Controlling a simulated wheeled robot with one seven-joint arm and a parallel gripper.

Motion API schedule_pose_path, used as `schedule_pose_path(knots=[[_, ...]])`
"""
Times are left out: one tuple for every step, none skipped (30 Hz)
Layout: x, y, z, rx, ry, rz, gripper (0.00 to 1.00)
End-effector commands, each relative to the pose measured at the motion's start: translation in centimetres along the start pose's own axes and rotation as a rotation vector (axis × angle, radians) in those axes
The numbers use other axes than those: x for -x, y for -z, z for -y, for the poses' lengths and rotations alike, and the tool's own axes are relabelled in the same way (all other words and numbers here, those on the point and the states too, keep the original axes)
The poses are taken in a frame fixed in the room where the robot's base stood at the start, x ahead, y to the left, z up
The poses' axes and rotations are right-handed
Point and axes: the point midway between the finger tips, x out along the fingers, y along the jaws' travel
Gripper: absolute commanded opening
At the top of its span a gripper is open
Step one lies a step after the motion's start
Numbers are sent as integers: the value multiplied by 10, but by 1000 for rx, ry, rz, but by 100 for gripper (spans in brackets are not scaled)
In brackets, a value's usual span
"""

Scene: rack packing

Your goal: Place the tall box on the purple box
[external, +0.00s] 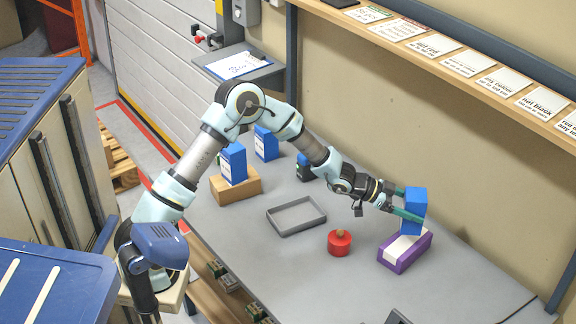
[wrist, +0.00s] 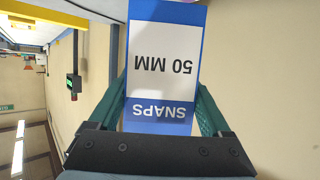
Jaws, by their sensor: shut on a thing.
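The tall box (external: 413,209) is blue with a white label, which reads "SNAPS 50 MM" upside down in the wrist view (wrist: 163,60). My gripper (external: 406,207) is shut on it, with one green finger on each side, as the wrist view also shows (wrist: 163,105). The tall box is upright.
A red round container (external: 339,243) stands left of the purple box. An empty grey tray (external: 296,216) lies mid-table. Blue boxes stand farther left, one (external: 233,163) on a brown box (external: 236,187). A shelf with label cards (external: 470,64) runs along the wall.

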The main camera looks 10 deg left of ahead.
Motion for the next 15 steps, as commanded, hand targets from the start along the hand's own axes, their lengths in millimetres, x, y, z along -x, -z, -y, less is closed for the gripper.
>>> schedule_pose_path(knots=[[-2, -4, 0, 1, -1, -1, 5], [-3, -6, 0, 0, 0, -2, 5], [-4, -9, 0, 0, 0, -2, 5], [-5, -11, 0, 1, 0, -2, 5], [-6, -13, 0, 1, 0, -2, 5], [-7, -16, 0, 1, 0, -1, 5], [-8, -18, 0, 1, 0, -1, 5], [-9, -21, 0, 0, 0, -1, 5], [-11, -26, 0, 1, 0, 0, 5], [-13, -31, 0, 2, -1, 0, 5], [-15, -35, 0, 2, 0, 0, 5], [-17, -40, 0, 2, 0, -1, 5], [-18, -43, 0, 2, 0, -1, 5], [-19, -45, 0, 1, 1, -1, 5], [-19, -46, 1, 0, 2, -2, 5]])
